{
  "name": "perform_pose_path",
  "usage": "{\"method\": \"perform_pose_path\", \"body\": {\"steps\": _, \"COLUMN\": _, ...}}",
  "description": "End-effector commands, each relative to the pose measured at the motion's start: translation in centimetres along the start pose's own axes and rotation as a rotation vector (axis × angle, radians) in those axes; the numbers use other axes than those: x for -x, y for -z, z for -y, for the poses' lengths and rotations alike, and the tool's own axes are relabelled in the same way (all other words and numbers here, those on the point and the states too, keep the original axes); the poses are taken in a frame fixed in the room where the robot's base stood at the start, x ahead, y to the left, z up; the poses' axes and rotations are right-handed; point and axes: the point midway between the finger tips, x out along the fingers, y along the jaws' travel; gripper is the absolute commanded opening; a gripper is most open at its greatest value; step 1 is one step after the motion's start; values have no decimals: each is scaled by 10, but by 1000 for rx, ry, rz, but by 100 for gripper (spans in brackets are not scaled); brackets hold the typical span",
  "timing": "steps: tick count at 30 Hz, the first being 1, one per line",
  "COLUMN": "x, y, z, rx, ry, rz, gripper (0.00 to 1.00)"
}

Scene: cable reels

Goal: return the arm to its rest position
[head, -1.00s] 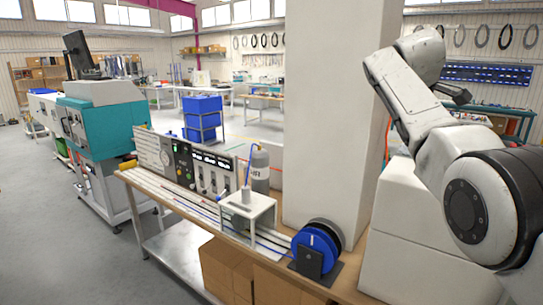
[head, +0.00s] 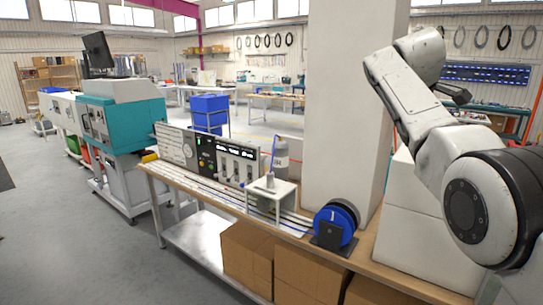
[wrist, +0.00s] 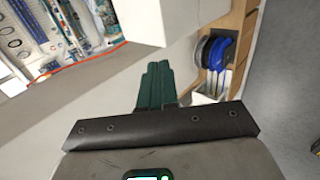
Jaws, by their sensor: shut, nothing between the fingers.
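My arm (head: 425,105) is raised and bent at the right of the head view. Its far end, with a dark part (head: 453,92), hangs in front of the wall bench area; the fingers are hard to make out there. In the wrist view my gripper (wrist: 157,68) shows as dark green fingers lying together, shut and empty. They touch nothing that I can see. The blue cable reel (head: 335,224) stands on its dark stand at the near end of the workbench, apart from the gripper; it also shows in the wrist view (wrist: 221,54).
The workbench (head: 385,245) carries a control panel (head: 205,155) and a small white stand (head: 271,198), with cardboard boxes (head: 247,256) below. A white pillar (head: 350,100) rises behind the reel. A teal machine (head: 115,120) stands at left. The grey floor (head: 100,245) at front left is clear.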

Motion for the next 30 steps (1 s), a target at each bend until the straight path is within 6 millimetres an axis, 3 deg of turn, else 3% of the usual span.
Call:
{"method": "perform_pose_path", "body": {"steps": 11, "x": -34, "y": 7, "z": 37, "rx": -43, "ry": 36, "rz": -9, "gripper": 0}}
{"method": "perform_pose_path", "body": {"steps": 20, "x": -83, "y": 13, "z": 99, "rx": -115, "ry": 95, "rz": -17, "gripper": 0}}
{"method": "perform_pose_path", "body": {"steps": 23, "x": -106, "y": 13, "z": 135, "rx": -152, "ry": 128, "rz": -19, "gripper": 0}}
{"method": "perform_pose_path", "body": {"steps": 30, "x": -165, "y": 0, "z": 257, "rx": -287, "ry": 232, "rz": -14, "gripper": 0}}
